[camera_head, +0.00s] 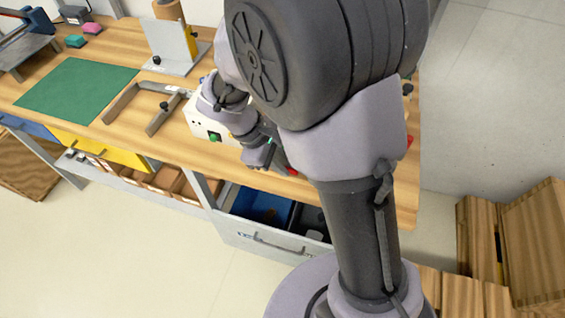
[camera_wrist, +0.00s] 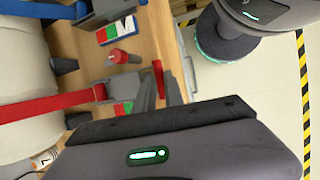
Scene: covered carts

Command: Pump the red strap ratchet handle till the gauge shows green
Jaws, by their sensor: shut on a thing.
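A red strap (camera_wrist: 45,105) runs over a pale roll (camera_wrist: 22,75) to a grey ratchet (camera_wrist: 120,85) in the wrist view. A gauge plate (camera_wrist: 123,108) with green and red bands sits beside this ratchet, partly hidden; its pointer cannot be read. My gripper (camera_wrist: 160,88) appears shut on the red handle (camera_wrist: 158,76), whose red end shows between the fingers. In the head view my gripper (camera_head: 262,148) is low over the bench's front edge, and my arm hides most of the ratchet area. A bit of red (camera_head: 291,171) shows beside it.
The wooden bench (camera_head: 205,160) holds a green mat (camera_head: 75,90) and a grey bracket (camera_head: 172,48). An open drawer (camera_head: 265,240) projects below. Wooden crates (camera_head: 510,240) stand right.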

